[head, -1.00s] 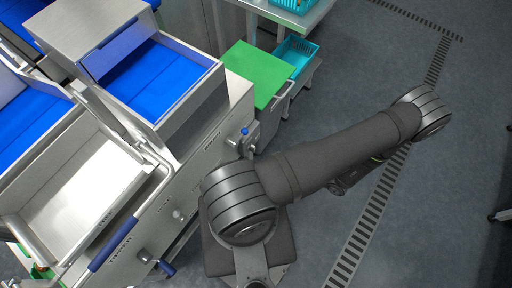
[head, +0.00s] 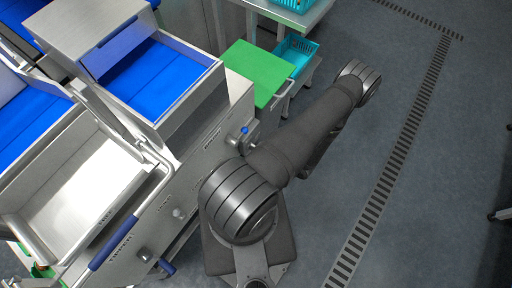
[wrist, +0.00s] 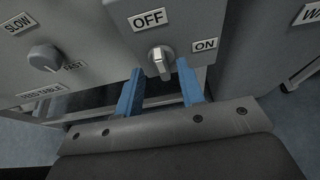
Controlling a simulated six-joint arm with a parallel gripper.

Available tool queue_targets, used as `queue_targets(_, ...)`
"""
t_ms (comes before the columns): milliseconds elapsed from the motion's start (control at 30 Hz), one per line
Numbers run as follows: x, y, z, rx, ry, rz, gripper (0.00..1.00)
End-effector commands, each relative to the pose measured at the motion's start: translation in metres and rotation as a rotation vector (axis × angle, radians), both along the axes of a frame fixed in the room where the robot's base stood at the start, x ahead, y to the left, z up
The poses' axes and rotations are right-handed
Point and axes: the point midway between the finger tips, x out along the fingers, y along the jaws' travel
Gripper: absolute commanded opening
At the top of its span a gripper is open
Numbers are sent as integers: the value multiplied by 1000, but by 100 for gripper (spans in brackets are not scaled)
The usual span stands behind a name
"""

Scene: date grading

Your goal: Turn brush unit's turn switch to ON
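The turn switch (wrist: 159,63) shows in the wrist view as a small metal knob on a grey panel. Its grip runs roughly up and down, with its upper end towards the OFF label (wrist: 150,19). The ON label (wrist: 205,45) is to its upper right. My gripper (wrist: 160,67) is open, with its two blue fingers apart on either side of the switch in the picture. I see no finger touching the switch; the exact depth gap cannot be told. In the head view my gripper is not visible, and I cannot make out this switch there.
Left of the switch is a speed knob (wrist: 45,58) marked SLOW and FAST, above a FEED TABLE label (wrist: 42,90). In the head view, steel machines with a blue belt (head: 160,80) stand left, and a green-topped cart (head: 258,72) stands behind. Open floor lies right.

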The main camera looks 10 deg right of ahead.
Motion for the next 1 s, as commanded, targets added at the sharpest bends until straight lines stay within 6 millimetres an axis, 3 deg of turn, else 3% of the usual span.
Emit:
queue_targets(267, 17, 17, -10, 1, 0, 2, 35)
queue_targets(667, 19, 19, -11, 0, 0, 0, 35)
queue_targets(833, 19, 19, -11, 0, 0, 0, 2)
queue_targets(1000, 19, 19, -11, 1, 1, 0, 0)
